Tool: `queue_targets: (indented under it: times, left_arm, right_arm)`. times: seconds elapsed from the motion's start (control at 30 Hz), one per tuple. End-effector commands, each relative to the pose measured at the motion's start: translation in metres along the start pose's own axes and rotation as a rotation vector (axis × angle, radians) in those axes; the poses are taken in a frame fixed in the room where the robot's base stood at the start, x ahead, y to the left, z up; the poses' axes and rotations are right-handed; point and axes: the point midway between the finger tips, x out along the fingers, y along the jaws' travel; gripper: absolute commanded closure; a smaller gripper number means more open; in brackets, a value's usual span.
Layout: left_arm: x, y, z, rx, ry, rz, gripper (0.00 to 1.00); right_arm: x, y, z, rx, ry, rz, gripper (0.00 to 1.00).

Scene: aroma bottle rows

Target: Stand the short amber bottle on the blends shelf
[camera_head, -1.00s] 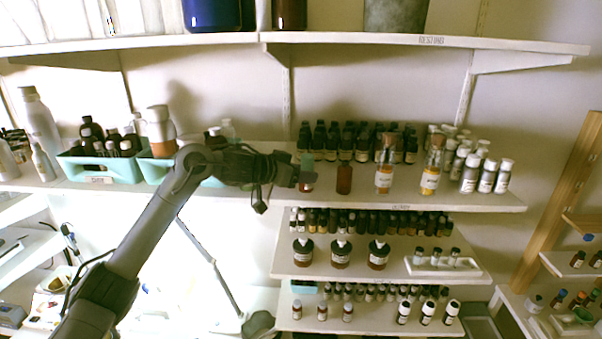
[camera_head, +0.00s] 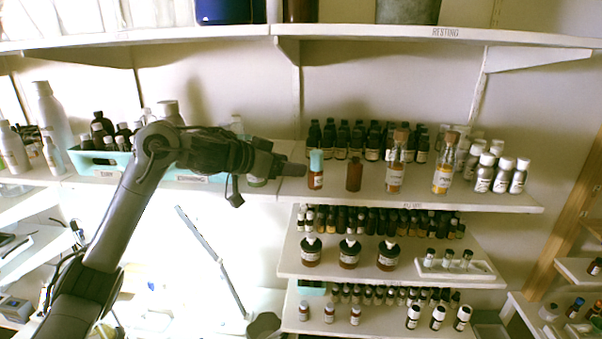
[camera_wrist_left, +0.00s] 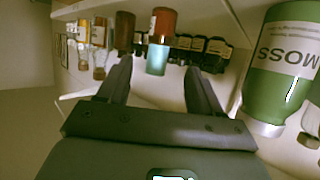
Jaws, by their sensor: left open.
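An amber bottle with a teal cap and pale label (camera_head: 316,181) stands upright on the middle shelf (camera_head: 480,199). Right of it stands a plain dark amber bottle (camera_head: 354,177). I cannot tell which is the short amber bottle, and the middle shelf's label is too small to read. My left gripper (camera_head: 298,170) is just left of the teal-capped bottle, apart from it. In the left wrist view the fingers of my left gripper (camera_wrist_left: 157,78) are spread and empty. The teal-capped bottle (camera_wrist_left: 161,28) shows ahead between them, the plain amber bottle (camera_wrist_left: 124,30) beside it.
A green bottle marked MOSS (camera_wrist_left: 285,62) is close beside the gripper. Two corked bottles (camera_head: 395,170) and silver-coloured bottles (camera_head: 502,175) stand farther right, with dark bottles behind. Teal trays (camera_head: 92,160) are left. A shelf marked RESTING (camera_head: 500,39) overhangs; lower shelves hold more bottles.

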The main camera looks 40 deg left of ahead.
Motion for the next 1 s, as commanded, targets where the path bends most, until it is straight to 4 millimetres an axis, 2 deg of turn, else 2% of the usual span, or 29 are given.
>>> queue_targets:
  times: [0.1, 0.33, 1.0]
  left_arm:
    - [-0.018, 0.000, 0.001, 0.002, 0.002, -0.001, 0.35]
    - [-0.037, 0.000, 0.000, 0.000, 0.001, 0.000, 0.35]
    - [-0.040, 0.000, 0.000, 0.000, 0.000, 0.000, 0.35]
  right_arm:
    - [0.007, -0.001, 0.002, 0.003, 0.000, -0.002, 0.41]
    - [0.011, -0.002, 0.003, 0.006, 0.001, -0.005, 0.41]
    - [0.010, 0.001, 0.002, -0.002, 0.004, 0.003, 0.41]
